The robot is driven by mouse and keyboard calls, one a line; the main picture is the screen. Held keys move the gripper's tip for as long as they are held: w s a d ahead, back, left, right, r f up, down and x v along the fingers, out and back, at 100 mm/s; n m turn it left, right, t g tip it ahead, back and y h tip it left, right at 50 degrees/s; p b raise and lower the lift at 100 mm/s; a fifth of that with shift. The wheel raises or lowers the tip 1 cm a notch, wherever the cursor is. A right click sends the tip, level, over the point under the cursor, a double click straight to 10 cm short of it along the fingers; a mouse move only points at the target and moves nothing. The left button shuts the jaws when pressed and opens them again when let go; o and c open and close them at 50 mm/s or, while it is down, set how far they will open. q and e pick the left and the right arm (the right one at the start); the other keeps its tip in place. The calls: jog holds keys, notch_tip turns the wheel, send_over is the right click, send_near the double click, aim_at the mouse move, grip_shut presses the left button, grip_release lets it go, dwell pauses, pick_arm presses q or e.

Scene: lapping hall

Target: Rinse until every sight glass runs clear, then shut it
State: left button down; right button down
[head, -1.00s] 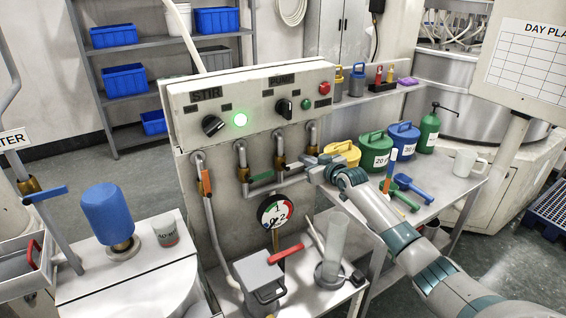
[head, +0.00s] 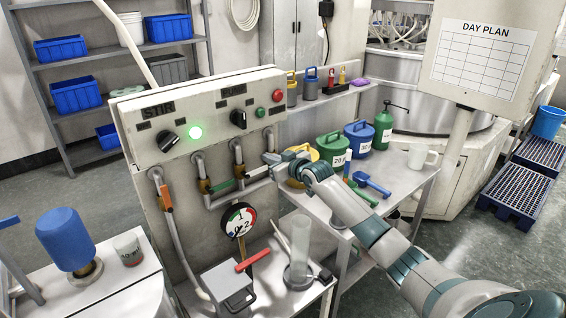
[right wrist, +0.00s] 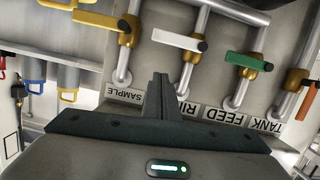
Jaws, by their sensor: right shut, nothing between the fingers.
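My right gripper (head: 275,158) is in front of the pipes under the control panel (head: 200,115), beside the white valve handle (head: 256,172). Its fingers (right wrist: 160,95) are shut and empty in the right wrist view, apart from the handles. That view shows a yellow handle (right wrist: 100,20), the white handle (right wrist: 178,40), a green handle (right wrist: 248,61) and an orange handle (right wrist: 307,101), above upside-down labels including SAMPLE, FEED and TANK. In the head view the orange handle (head: 166,198) is upright and the green handle (head: 222,187) lies sideways. I cannot identify any sight glass. My left gripper is out of view.
A gauge (head: 238,219) hangs below the pipes.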

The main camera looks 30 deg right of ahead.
jog(key=b+v, duration=0.2)
jog(key=v, duration=0.5)
jog(key=shift+s, duration=0.15)
dwell(2.1)
